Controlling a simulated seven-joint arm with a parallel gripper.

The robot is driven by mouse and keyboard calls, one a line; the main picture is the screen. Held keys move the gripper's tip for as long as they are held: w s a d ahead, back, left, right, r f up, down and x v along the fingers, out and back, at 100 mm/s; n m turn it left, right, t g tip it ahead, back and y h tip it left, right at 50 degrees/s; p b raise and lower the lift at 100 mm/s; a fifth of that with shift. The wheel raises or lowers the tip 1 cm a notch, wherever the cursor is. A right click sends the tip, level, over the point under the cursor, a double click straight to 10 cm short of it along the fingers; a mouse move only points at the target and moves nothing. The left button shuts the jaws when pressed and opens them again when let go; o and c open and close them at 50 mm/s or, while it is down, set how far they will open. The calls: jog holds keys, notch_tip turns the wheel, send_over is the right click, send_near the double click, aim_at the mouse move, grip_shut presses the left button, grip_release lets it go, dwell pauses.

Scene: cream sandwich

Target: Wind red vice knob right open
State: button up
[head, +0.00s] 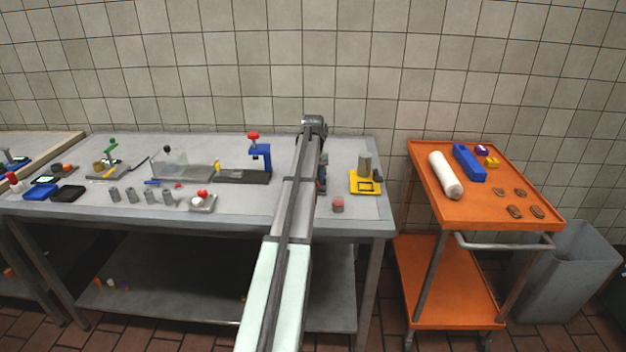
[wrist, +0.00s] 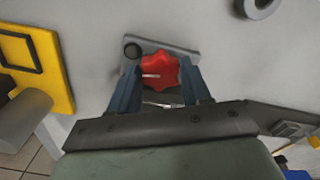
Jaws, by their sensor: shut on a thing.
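The red vice knob (wrist: 160,70) is a lobed star shape with a pale mark on its face. It sits on a grey plate (wrist: 183,50) with a dark round spot beside it. My gripper (wrist: 160,82) has one blue-grey finger on each side of the knob and is shut on it. In the head view my arm covers most of this spot; only a sliver of blue and red shows at its right edge. How far the vice is open is hidden.
A yellow stand with a grey cylinder (head: 365,168) is close by on the bench, and also shows in the wrist view (wrist: 50,70). A small red-topped cylinder (head: 338,205) stands near the front edge. A blue press (head: 261,155) stands left of my arm. An orange cart (head: 425,185) is at right.

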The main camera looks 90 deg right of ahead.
jog(key=shift+n, duration=0.5)
jog(key=o, duration=1.1)
jog(key=shift+c, duration=0.2)
jog(key=shift+s+d, duration=0.1)
